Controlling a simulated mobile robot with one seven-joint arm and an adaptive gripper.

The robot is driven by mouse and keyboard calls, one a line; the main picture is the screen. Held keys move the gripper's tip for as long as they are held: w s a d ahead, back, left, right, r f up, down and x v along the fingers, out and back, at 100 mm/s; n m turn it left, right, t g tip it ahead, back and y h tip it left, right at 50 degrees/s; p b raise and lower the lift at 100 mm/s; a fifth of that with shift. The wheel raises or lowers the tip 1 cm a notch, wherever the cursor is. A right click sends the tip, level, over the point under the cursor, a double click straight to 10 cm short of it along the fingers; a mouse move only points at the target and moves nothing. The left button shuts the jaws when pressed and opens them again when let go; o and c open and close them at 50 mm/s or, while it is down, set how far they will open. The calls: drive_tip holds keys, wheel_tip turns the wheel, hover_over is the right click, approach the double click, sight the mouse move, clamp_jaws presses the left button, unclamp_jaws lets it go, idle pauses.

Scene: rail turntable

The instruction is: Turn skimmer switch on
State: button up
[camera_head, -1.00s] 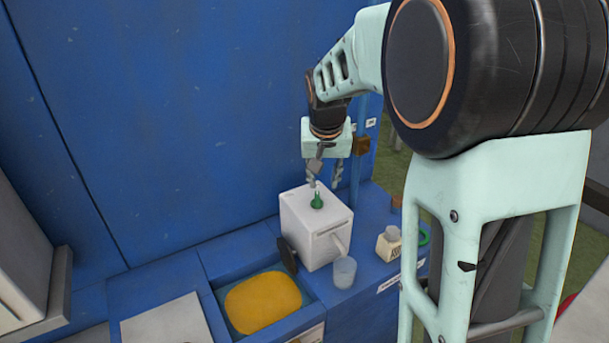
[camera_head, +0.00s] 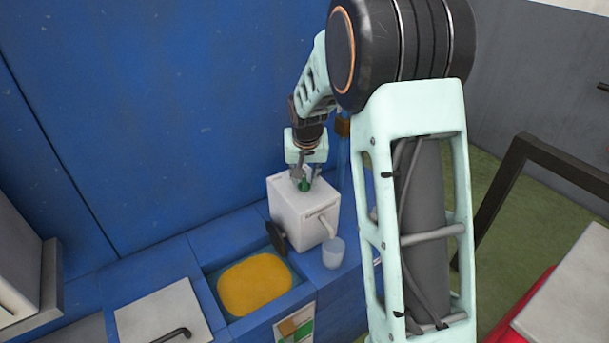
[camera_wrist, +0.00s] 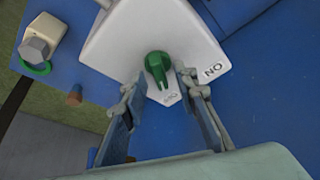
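The skimmer is a white box (camera_head: 303,216) on the blue counter, with a spout at its front. Its switch is a green knob (camera_wrist: 158,66) on the box's top face. In the wrist view an "ON" label lies to the right of the knob, and fainter lettering lies below its pointed end. The knob's pointer faces down toward that fainter label. My gripper (camera_wrist: 155,92) is open, with one finger on each side of the knob's pointer end and gaps visible. In the head view the gripper is right over the box top and partly hides the knob (camera_head: 304,185).
A clear cup (camera_head: 333,252) stands under the spout. A dark disc (camera_head: 276,237) is at the box's left side, beside a basin of yellow material (camera_head: 255,284). A blue wall (camera_head: 180,120) rises behind.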

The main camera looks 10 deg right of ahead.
drive_tip(key=shift+f, duration=0.1)
drive_tip(key=shift+c, duration=0.5)
clamp_jaws()
drive_tip(key=shift+d+n+y, duration=0.2)
drive_tip(key=shift+n+y, duration=0.3)
drive_tip(key=shift+n, duration=0.6)
drive_tip(key=n+y+b, duration=0.1)
drive_tip(key=n, duration=0.2)
drive_tip(key=shift+d+n, duration=0.1)
drive_tip(key=shift+n, duration=0.2)
drive_tip(key=n+g+y, duration=0.1)
drive_tip(key=n, duration=0.2)
drive_tip(key=n+y, duration=0.1)
drive_tip(key=n, duration=0.2)
drive_tip(key=shift+w+g, duration=0.15)
drive_tip(key=shift+g, duration=0.25)
drive_tip(key=shift+o, duration=0.5)
unclamp_jaws()
